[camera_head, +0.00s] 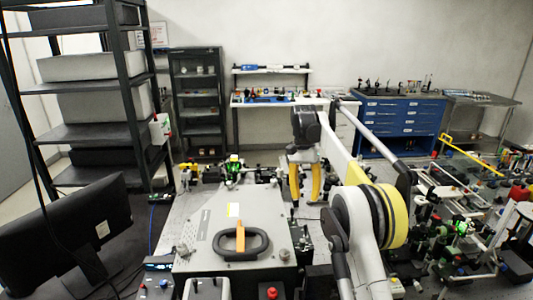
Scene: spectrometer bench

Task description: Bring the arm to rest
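My gripper (305,188) hangs near the middle of the head view, pointing down. Its two yellow fingers are apart, with a gap between them and nothing visible in it. It is above or beyond the back right of a grey instrument box (255,218), and I cannot tell its exact height over the bench. My arm comes up from the lower right, with a large yellow-banded joint, and bends over to the gripper. The area directly behind the arm links is hidden.
The box carries a black and orange handle (240,241). A monitor (65,235) stands at the lower left, below a tall shelf rack (88,134). Optical parts crowd the bench on the right. A blue drawer cabinet (398,126) stands at the back wall.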

